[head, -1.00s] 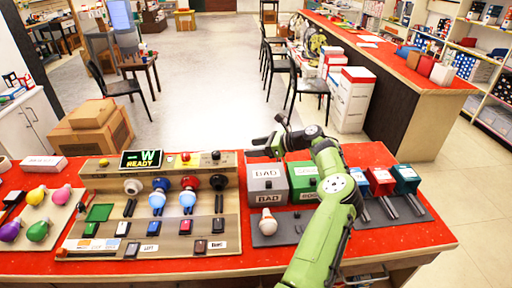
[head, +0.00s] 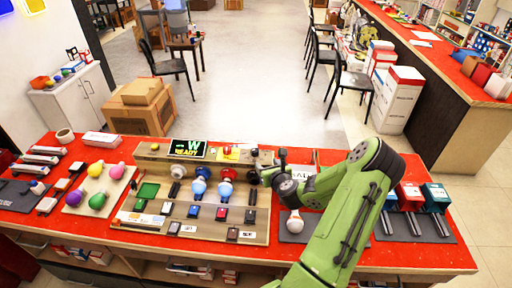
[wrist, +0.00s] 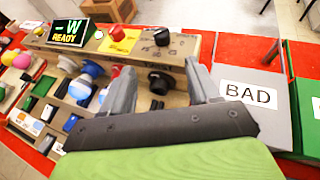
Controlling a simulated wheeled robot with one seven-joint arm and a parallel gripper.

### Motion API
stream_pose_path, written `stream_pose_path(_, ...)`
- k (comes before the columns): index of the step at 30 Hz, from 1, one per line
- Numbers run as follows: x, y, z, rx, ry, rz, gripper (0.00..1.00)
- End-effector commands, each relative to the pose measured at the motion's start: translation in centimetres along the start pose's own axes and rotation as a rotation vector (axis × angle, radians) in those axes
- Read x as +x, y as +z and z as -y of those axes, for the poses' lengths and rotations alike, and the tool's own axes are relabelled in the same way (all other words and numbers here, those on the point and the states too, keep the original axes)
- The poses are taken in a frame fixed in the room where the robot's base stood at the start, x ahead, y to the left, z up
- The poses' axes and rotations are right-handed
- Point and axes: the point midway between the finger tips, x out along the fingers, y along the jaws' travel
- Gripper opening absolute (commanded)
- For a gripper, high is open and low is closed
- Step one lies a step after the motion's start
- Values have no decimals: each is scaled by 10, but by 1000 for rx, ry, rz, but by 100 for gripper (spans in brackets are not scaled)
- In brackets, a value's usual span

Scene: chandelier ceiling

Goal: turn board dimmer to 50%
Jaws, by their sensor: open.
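The wooden test board (head: 150,225) stands on the red table, with a small lit screen (head: 188,149) reading "-W READY"; the screen also shows in the wrist view (wrist: 68,32). A small dark knob (wrist: 162,38) sits on the board's top ledge at its right end; I cannot tell whether it is the dimmer, and no percent marks are legible. Below it is a black round fitting (wrist: 160,82) on the board's face. My gripper (wrist: 160,76) is open, its two grey fingers on either side of this fitting in the picture. In the head view my gripper (head: 266,170) is at the board's right end.
A grey box labelled BAD (wrist: 255,100) stands close right of my gripper. A white bulb (head: 295,221) lies in front of the boxes, partly beside my arm. Coloured bulbs (head: 97,200) lie to the left.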

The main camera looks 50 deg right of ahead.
Motion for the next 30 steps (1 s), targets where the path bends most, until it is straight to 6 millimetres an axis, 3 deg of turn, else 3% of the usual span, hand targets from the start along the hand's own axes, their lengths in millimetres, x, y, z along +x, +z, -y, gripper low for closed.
stream_pose_path(5, 19, -1, 0, 1, -5, 2, 61)
stream_pose_path(15, 104, -2, 0, 1, -5, 2, 61)
stream_pose_path(21, 142, -2, 0, 2, -6, 2, 61)
stream_pose_path(30, 158, -2, 1, 1, -7, 1, 61)
